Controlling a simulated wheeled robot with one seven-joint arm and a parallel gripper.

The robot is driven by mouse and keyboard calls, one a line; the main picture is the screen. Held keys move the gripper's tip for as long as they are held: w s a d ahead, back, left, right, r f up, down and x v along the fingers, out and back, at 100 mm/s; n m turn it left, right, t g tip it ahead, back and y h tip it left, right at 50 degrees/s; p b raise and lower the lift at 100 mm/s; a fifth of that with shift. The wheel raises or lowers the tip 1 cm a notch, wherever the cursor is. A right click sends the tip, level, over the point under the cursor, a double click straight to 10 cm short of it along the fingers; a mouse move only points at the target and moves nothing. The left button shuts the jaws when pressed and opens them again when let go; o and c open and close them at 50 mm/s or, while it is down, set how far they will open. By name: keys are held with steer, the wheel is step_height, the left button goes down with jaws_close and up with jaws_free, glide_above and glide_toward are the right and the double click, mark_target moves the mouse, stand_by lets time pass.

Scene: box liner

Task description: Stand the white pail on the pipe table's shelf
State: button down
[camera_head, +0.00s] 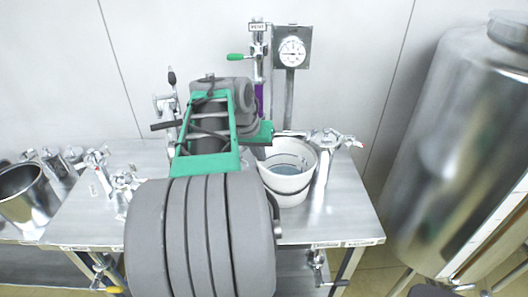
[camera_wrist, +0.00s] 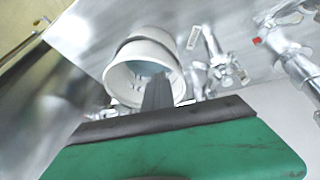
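The white pail (camera_head: 291,186) stands upright on the right part of the pipe table's metal top (camera_head: 344,212). Its open mouth faces up and its inside looks bluish. The table's shelf (camera_head: 292,266) shows partly below the top, largely hidden by my arm. The pail also shows in the wrist view (camera_wrist: 143,50), its mouth toward the camera. My gripper (camera_wrist: 158,88) is at the pail, with a dark finger overlapping the near rim and mouth. In the head view my arm mostly hides the gripper. I cannot tell whether the fingers touch or clasp the rim.
Metal valve fittings (camera_head: 320,175) stand close to the pail's right, and more (camera_head: 122,185) stand at the table's left. A gauge (camera_head: 292,52) rises behind. A steel pot (camera_head: 24,192) is at far left; a large steel tank (camera_head: 455,150) stands right of the table.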

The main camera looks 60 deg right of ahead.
steer(key=a, duration=0.1)
steer(key=a+r, duration=0.1)
steer(key=s+a, duration=0.1)
steer(key=shift+s+a+r, duration=0.1)
steer(key=shift+a+r, duration=0.2)
steer(key=shift+r, duration=0.05)
steer(key=c, duration=2)
jaws_free()
steer(key=shift+d+f, duration=0.1)
steer(key=shift+d, duration=0.25)
steer(key=o, duration=0.3)
steer(key=shift+a, duration=0.15)
steer(key=o, duration=1.3)
steer(key=shift+c, duration=0.2)
